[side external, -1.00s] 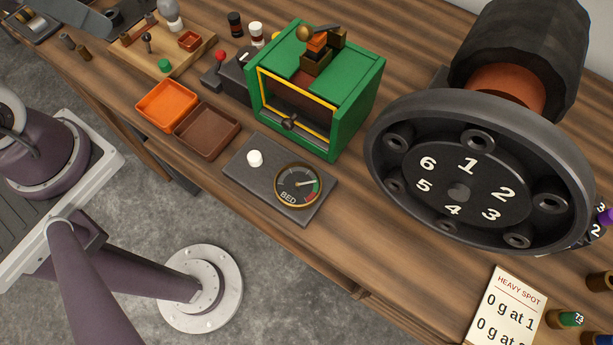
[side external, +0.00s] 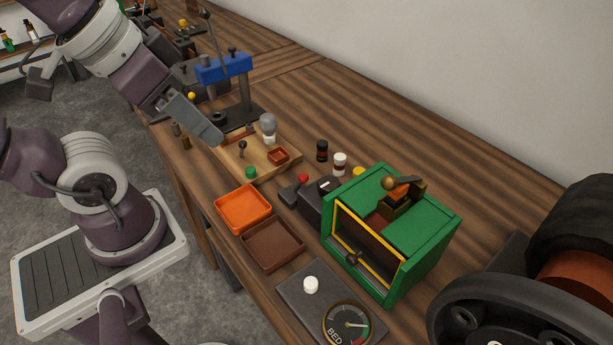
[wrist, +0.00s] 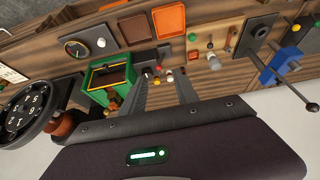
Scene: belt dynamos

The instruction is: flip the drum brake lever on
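A small lever with a red knob (side external: 303,178) sits at a dark box (side external: 318,200) beside the green cabinet (side external: 435,240). No label shows that it is the drum brake lever, and I cannot tell its position. The numbered drum face (side external: 470,318) is partly cut off at lower right; it also shows in the wrist view (wrist: 22,112). My gripper (side external: 205,125) is over the wooden board, left of the red-knobbed lever. In the wrist view my gripper (wrist: 162,84) has its two fingers apart, with nothing between them that I can see held.
The wooden board (side external: 236,165) carries a black-knobbed stick and a bulb-like part. Orange (side external: 243,208) and brown (side external: 272,243) trays lie in front. A blue press (side external: 224,68) stands behind. Several small bottles (side external: 321,151) stand by the dark box. Bare tabletop lies towards the wall.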

